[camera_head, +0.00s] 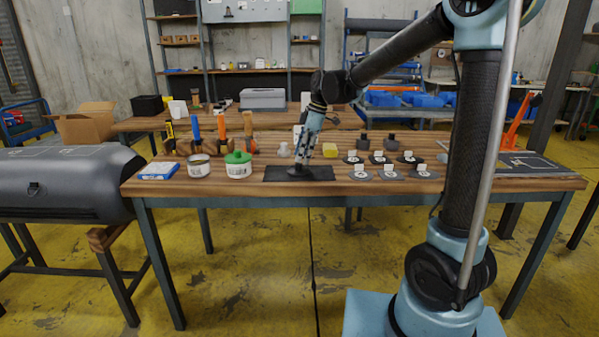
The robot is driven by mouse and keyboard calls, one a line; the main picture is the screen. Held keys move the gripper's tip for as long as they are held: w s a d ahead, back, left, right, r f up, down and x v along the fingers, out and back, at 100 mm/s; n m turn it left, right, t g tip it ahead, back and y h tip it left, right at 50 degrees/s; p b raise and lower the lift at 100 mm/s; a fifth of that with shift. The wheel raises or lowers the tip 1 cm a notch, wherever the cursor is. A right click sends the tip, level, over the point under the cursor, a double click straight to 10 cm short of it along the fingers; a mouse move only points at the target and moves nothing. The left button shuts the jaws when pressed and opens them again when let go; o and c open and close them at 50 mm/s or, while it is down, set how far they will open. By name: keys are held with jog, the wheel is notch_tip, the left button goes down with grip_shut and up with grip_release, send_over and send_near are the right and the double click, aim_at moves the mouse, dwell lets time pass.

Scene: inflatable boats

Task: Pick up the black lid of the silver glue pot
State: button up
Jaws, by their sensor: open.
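The silver glue pot (199,168) stands at the left front of the wooden workbench, with a white label and a dark top inside a silver rim. Beside it on the right stands a white pot with a green lid (238,157). My gripper (302,158) points down over the black mat (322,174), right of both pots, and is open. A small dark shape (297,171) lies on the mat under my fingertips. It may be the black lid, but dark on dark I cannot tell for sure. My fingers partly cover that spot.
A blue-and-white box (159,170) lies left of the pots. Orange- and blue-handled tools (222,134) stand behind them. Several round dark patches with white labels (391,175) lie right of the mat. A grey boat tube (60,180) is left of the bench.

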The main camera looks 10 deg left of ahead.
aim_at(299, 164)
jog(key=shift+x, duration=1.65)
jog(key=c, duration=0.9)
jog(key=shift+r, duration=0.15)
jog(key=shift+c, duration=0.2)
